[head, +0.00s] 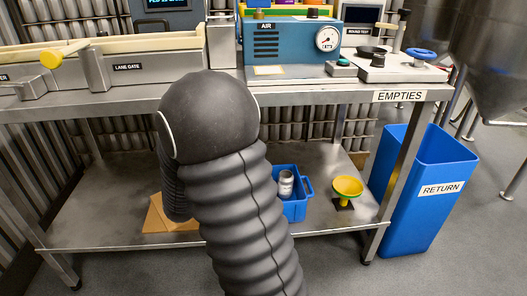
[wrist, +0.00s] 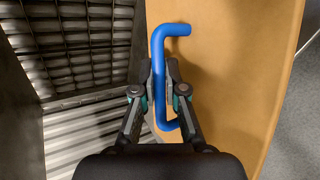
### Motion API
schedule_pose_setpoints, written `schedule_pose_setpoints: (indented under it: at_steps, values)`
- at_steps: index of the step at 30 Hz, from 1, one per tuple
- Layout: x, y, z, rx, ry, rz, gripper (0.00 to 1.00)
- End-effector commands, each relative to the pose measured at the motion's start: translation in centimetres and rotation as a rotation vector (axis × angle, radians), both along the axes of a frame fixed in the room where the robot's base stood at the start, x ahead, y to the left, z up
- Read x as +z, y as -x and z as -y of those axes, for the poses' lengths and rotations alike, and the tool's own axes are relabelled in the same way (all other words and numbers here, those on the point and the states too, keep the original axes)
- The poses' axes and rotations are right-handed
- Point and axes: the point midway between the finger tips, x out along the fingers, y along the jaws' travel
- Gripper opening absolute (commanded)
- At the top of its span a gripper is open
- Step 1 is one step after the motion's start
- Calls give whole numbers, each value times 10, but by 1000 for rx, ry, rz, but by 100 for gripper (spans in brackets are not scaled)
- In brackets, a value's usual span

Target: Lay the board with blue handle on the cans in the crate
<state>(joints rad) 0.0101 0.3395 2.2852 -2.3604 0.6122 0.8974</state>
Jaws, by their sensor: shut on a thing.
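The tan board (wrist: 235,60) fills much of the wrist view, with its blue bar handle (wrist: 158,75) on the near face. My gripper (wrist: 158,82) is shut on the handle, one finger on each side. In the head view my arm hides the gripper. A tan flat piece (head: 157,216) shows beside my arm at the lower shelf and seems to be part of the board. The blue crate (head: 295,210) stands on the lower shelf, partly hidden by my arm. One silver can (head: 286,184) shows in it; other cans cannot be seen.
The steel bench (head: 300,92) with the teal air unit (head: 290,45) stands above the lower shelf (head: 100,215). A yellow funnel-like piece (head: 347,187) stands right of the crate. A blue return bin (head: 420,215) is beside the right bench leg. The shelf's left part is clear.

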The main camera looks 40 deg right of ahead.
Motion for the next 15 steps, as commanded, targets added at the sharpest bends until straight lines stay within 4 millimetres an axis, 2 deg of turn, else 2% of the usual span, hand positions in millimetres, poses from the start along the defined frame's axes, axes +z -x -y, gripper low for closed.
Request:
schedule_pose_setpoints:
  at_steps: [1,5,9,12,15]
  values:
    - [6,-3,26,-53,0,2,0]
    - [13,-5,87,-175,1,0,0]
    - [19,1,155,-307,-1,-1,0]
    - [23,10,198,-390,-2,-1,0]
    - [26,19,233,-455,-4,-1,0]
